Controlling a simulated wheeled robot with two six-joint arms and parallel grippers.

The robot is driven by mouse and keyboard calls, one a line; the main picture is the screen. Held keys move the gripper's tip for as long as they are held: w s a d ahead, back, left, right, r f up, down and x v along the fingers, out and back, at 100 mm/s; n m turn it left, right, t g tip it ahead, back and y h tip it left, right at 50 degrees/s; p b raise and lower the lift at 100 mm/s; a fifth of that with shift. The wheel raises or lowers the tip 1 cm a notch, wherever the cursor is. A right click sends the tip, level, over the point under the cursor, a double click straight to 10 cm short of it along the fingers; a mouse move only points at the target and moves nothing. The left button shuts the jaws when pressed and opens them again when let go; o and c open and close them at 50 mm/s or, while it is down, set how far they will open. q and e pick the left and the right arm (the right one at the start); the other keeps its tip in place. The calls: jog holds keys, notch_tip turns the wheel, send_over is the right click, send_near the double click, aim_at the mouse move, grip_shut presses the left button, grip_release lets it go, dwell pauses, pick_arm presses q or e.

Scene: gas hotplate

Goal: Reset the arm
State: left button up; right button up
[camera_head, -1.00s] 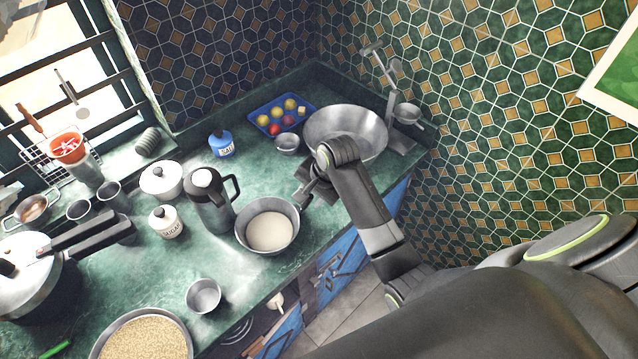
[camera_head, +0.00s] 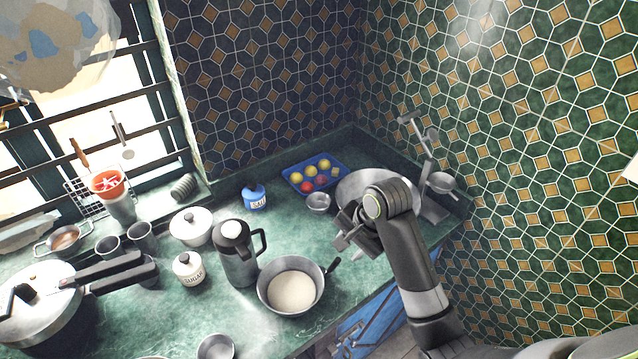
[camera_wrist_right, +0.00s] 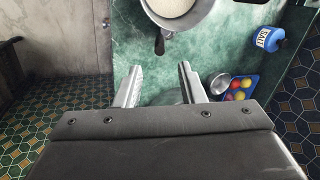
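My right arm reaches in from the lower right in the head view. Its gripper (camera_head: 352,232) is above the counter's right part, in front of the large metal basin (camera_head: 352,190). In the right wrist view the two fingers of the right gripper (camera_wrist_right: 159,86) stand wide apart with nothing between them. The green counter (camera_wrist_right: 145,60) shows beyond them. My left gripper is not in view.
A blue salt jar (camera_head: 254,198) and a blue tray of fruit (camera_head: 292,178) stand farther back. A tiled wall (camera_head: 540,190) bounds the right.

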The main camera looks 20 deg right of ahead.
jog(key=s+d+f+n+h, duration=0.1)
jog(key=s+d+f+n, duration=0.2)
jog(key=s, duration=0.6)
jog(key=s+d+f+n+h, duration=0.2)
jog(key=s+d+n, duration=0.15)
jog(key=s, duration=0.65)
jog(key=s+d+f+n+h, duration=0.1)
jog(key=s+d+f+n, duration=0.15)
jog(key=s+n, duration=0.45)
notch_tip(320, 180, down, 29)
jog(key=s+d+m+g+b, duration=0.1)
jog(key=d+m+b, duration=0.15)
jog(key=b, duration=0.35)
jog(key=s+a+f+b, duration=0.1)
jog(key=s+f+b, duration=0.2)
jog(key=s+f, duration=0.4)
jog(key=s+a+f+g+b, duration=0.1)
jog(key=s+f+b, duration=0.2)
jog(key=s+f, duration=0.5)
notch_tip(320, 180, down, 8)
jog(key=shift+s+f+y, duration=0.1)
jog(key=shift+s+y, duration=0.1)
jog(key=shift+y, duration=0.2)
